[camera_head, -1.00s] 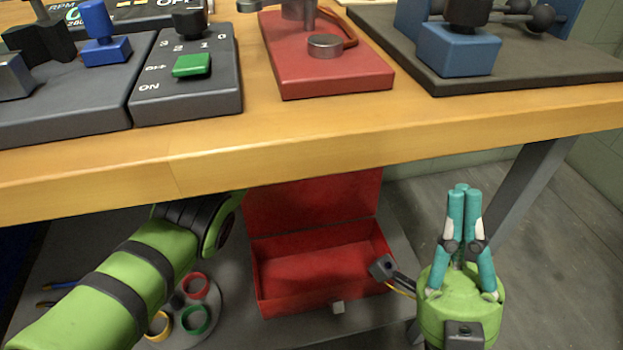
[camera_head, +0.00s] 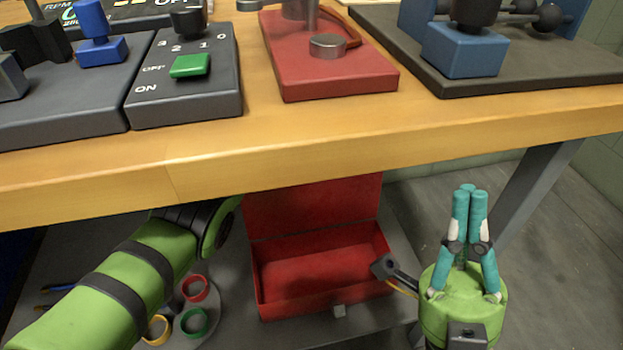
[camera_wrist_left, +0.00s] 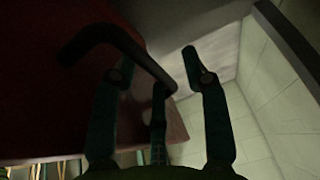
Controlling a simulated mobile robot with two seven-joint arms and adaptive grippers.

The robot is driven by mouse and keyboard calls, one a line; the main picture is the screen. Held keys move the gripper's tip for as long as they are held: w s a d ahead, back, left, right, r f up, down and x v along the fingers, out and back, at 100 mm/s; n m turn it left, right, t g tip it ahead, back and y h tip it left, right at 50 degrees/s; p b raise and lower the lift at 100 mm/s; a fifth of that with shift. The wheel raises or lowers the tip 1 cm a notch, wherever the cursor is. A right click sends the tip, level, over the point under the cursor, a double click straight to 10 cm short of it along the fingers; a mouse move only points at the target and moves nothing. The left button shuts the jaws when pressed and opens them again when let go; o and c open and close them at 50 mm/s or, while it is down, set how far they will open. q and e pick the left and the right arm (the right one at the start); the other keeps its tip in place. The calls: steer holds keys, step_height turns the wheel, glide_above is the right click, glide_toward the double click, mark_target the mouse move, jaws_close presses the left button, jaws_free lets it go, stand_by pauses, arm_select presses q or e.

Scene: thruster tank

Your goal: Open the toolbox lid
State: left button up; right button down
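The red toolbox (camera_head: 322,311) sits on a grey surface below the table. Its lid (camera_head: 312,205) stands raised at the back, its upper part hidden by the tabletop, and the inside looks empty. In the left wrist view a dark red surface, apparently the lid (camera_wrist_left: 45,95), fills the upper left, with a black curved handle (camera_wrist_left: 115,42) on it. My left gripper (camera_wrist_left: 158,72) has its fingers apart beside the handle, whose bar reaches between them; contact is unclear. In the head view the left gripper is hidden. My right gripper (camera_head: 469,192) is shut and empty, right of the toolbox.
The wooden tabletop (camera_head: 300,150) overhangs the toolbox. A table leg (camera_head: 530,190) stands at the right. Coloured tape rings (camera_head: 194,321) lie left of the toolbox. A switch box (camera_head: 185,95) and a red-based fixture (camera_head: 335,80) stand on the table. Floor is clear at right.

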arm_select(q)
steer(key=shift+w+r, duration=0.2)
steer(key=shift+r, duration=0.05)
steer(key=shift+r, duration=0.45)
steer(key=v, duration=1)
steer(key=shift+s+a+r, duration=0.25)
steer(key=shift+s+a, duration=0.05)
steer(key=shift+s+f, duration=0.1)
